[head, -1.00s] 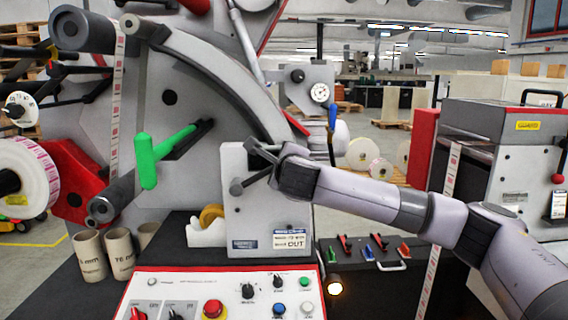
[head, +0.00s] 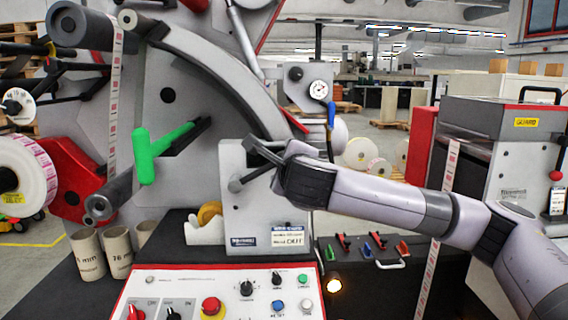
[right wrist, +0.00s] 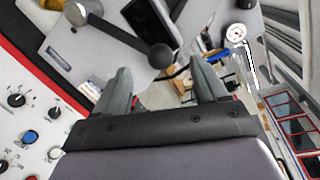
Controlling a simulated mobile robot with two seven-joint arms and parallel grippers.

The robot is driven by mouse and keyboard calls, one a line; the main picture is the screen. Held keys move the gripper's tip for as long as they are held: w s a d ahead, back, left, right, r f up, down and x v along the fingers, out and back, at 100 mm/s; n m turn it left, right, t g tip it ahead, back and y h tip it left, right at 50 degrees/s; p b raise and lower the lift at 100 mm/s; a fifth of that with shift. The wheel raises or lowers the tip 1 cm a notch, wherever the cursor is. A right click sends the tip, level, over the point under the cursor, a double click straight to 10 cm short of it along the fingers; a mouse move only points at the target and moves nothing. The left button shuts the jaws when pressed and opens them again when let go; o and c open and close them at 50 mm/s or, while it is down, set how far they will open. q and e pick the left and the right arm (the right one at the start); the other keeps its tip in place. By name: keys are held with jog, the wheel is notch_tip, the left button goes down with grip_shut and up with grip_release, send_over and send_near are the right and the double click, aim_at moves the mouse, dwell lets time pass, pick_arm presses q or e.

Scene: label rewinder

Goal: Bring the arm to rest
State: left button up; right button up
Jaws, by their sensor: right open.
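My right gripper (head: 258,150) is in front of the grey control block (head: 262,215) in the head view, its arm coming in from the right. In the right wrist view its two fingers (right wrist: 163,82) are spread apart with nothing held between them. I cannot tell whether a finger touches the lever. My left gripper is in neither view.
A green-handled lever (head: 146,157) sits on the rewinder's grey plate. A red-edged control panel (head: 215,285) lies in front, with cardboard cores (head: 88,255) to its left. A grey cabinet (head: 505,150) stands behind my right arm. A label web (head: 440,215) runs down beside it.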

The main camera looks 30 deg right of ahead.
dwell(0.5)
jog(key=s+a+f+m+g+y, duration=0.1)
jog(key=s+a+f+m+y, duration=0.3)
jog(key=a+f+m, duration=0.75)
jog(key=s+a+f+m+g+y, duration=0.15)
jog(key=a+f+m+y, duration=0.5)
jog(key=f, duration=1.05)
jog(key=s+d+f+m+g+h, duration=0.1)
jog(key=s+d+f+m, duration=0.1)
jog(key=s+f+m, duration=1.7)
jog(key=s+m, duration=0.3)
jog(key=m, duration=0.2)
jog(key=shift+f+g, duration=0.3)
jog(key=shift+g, duration=0.05)
jog(key=shift+d+h, duration=0.1)
jog(key=shift+h, duration=0.15)
